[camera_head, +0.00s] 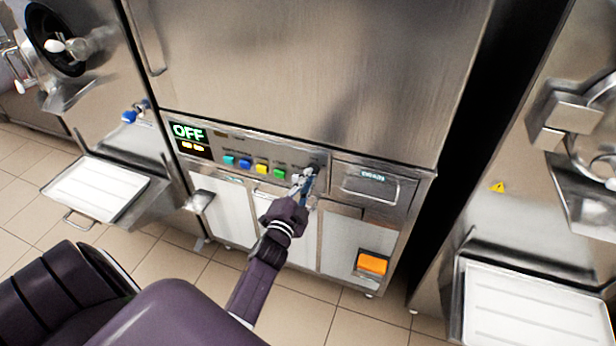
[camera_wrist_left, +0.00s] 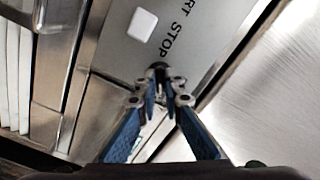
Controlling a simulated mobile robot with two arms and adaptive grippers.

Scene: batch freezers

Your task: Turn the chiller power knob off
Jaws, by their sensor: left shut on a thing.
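The chiller's control panel (camera_head: 222,140) runs across the front of the middle steel machine, with a display (camera_head: 189,138) that reads OFF in green. My left gripper (camera_head: 307,176) is at the right end of this panel. In the left wrist view, my left gripper (camera_wrist_left: 163,84) has its blue fingers closed together around a small dark knob (camera_wrist_left: 158,68), just below the printed word STOP. Most of the knob is hidden by the fingertips, so its angle cannot be told. My right gripper is not in view.
Several coloured buttons (camera_head: 246,164) line the panel left of my gripper. A drawer-like steel box (camera_head: 366,184) sits just to its right, and an orange switch (camera_head: 372,263) is lower down. White trays (camera_head: 95,188) stick out from the machines on both sides.

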